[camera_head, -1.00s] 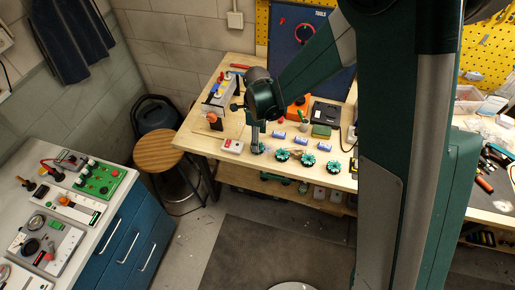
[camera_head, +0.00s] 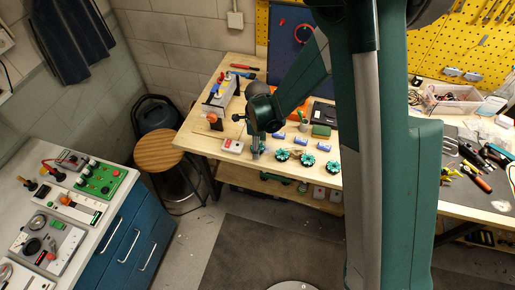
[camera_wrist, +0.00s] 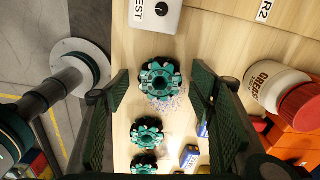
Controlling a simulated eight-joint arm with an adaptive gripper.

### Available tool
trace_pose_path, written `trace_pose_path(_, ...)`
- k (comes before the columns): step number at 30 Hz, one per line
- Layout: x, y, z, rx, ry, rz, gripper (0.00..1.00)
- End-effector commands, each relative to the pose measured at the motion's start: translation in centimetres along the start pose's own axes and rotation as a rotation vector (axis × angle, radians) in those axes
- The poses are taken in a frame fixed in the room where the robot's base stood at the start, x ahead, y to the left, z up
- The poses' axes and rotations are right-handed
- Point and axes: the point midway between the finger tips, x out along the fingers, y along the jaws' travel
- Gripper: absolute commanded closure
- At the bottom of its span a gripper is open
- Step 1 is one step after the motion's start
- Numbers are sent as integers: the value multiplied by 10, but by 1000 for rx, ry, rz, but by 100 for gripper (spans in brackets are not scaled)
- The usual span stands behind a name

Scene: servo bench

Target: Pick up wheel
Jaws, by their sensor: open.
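Three dark green toothed wheels stand in a row on the wooden bench in the head view: a left one (camera_head: 282,155), a middle one (camera_head: 307,160) and a right one (camera_head: 332,167). My gripper (camera_head: 255,153) points down at the left end of this row, over the bench's front part. In the wrist view my gripper (camera_wrist: 160,92) is open, its fingers apart on either side of a wheel (camera_wrist: 160,77) with a dark central hole. This wheel appears hidden behind my gripper in the head view. Two more wheels (camera_wrist: 147,132) (camera_wrist: 144,163) lie beyond. Contact with the fingers is not visible.
A white box with red parts (camera_head: 232,146) sits left of my gripper. A white grease bottle with a red cap (camera_wrist: 275,84) is right of the fingers in the wrist view. The bench's front edge is close to the wheels.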

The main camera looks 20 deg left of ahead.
Motion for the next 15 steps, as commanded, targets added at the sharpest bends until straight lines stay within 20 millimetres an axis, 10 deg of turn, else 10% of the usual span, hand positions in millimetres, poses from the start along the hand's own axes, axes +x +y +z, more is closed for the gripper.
trace_pose_path(15, 0, 0, 0, 0, 0, 0, 57)
